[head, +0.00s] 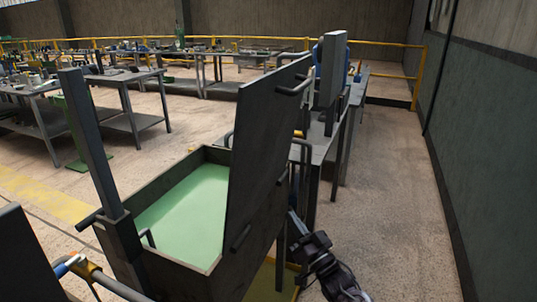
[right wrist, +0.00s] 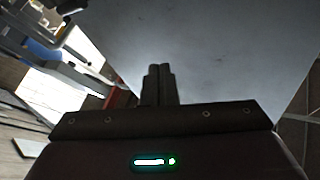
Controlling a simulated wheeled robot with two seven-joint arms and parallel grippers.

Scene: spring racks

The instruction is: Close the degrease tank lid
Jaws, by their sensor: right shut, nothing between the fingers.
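The degrease tank (head: 178,262) is a dark box with light green liquid (head: 190,205) inside. Its dark flat lid (head: 262,150) stands open, nearly upright along the tank's right side, with a bar handle (head: 296,86) near its top edge. My right gripper (head: 294,217) is low on the outer side of the lid, to its right. In the right wrist view its two fingers (right wrist: 158,85) are together and empty, pointing at a broad grey surface (right wrist: 215,50) that looks like the lid. Whether they touch it I cannot tell. My left gripper is not in view.
A dark post (head: 88,145) rises at the tank's left corner. Open floor (head: 385,200) lies on the right, up to the wall (head: 480,150). Workbenches (head: 125,78) fill the back left.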

